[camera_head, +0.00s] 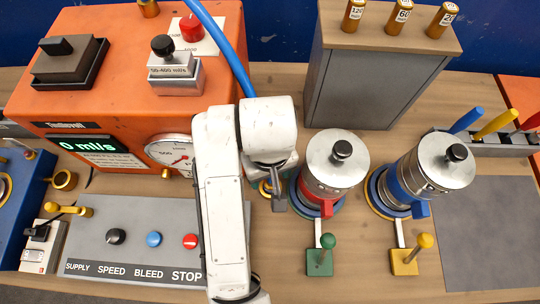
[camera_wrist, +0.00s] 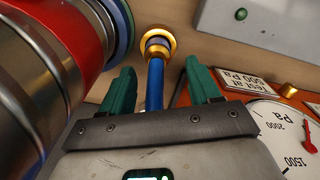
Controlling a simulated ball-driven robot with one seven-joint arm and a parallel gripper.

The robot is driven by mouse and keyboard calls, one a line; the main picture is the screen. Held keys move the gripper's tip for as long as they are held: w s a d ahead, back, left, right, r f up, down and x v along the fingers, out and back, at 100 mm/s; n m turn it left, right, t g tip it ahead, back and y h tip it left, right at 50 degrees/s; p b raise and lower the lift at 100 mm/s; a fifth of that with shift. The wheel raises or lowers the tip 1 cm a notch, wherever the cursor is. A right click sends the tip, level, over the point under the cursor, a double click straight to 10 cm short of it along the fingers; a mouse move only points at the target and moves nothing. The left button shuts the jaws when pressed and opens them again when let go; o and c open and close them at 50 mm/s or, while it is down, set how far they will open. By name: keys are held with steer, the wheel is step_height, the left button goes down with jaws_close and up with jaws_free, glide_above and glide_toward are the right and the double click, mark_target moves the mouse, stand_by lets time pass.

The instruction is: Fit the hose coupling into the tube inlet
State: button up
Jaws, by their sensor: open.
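My gripper (camera_head: 277,192) is above the table between the gauge and the red-banded metal canister, partly hidden by my arm. In the wrist view its two green fingers (camera_wrist: 162,88) are spread apart. A blue hose (camera_wrist: 155,88) shows between them, with a gap on both sides, ending in a brass coupling (camera_wrist: 158,43) beyond the fingertips. In the head view the blue hose (camera_head: 222,43) runs down from the top and disappears behind my arm. A little brass (camera_head: 264,188) shows beside my gripper. I cannot tell which opening is the tube inlet.
The red-banded canister (camera_head: 335,165) stands close right of my gripper, with a blue-banded canister (camera_head: 432,168) farther right. A grey box (camera_head: 360,88) stands behind. The orange unit (camera_head: 105,115) with its gauge (camera_head: 170,152) and the control panel (camera_head: 135,220) are on the left.

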mark_target(270, 180)
step_height(270, 180, up, 8)
steer(key=shift+d+f, duration=0.15)
steer(key=shift+f, duration=0.05)
stand_by(0.8)
